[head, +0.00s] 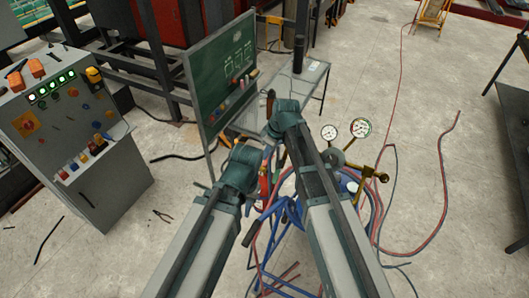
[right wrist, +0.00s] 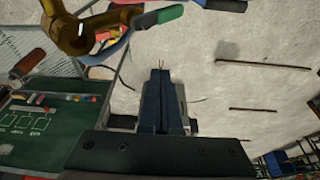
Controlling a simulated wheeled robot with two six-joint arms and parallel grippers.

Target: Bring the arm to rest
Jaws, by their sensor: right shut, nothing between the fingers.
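In the head view my two arms reach up from the bottom, with teal joints at the middle. My right gripper (right wrist: 161,72) shows in the right wrist view as two dark fingers side by side, shut with nothing between them, over grey floor. In the head view I cannot make out its fingertips behind the arm links. My left arm (head: 240,172) is the lower one. Its fingers are hidden or too unclear to read.
A control cabinet (head: 75,140) stands left and a green board (head: 222,75) ahead. Gauges (head: 361,128), brass fittings (head: 374,178) and hoses lie right of my arms. In the wrist view a brass fitting (right wrist: 72,35) is at upper left. Floor (head: 470,215) at right is mostly clear.

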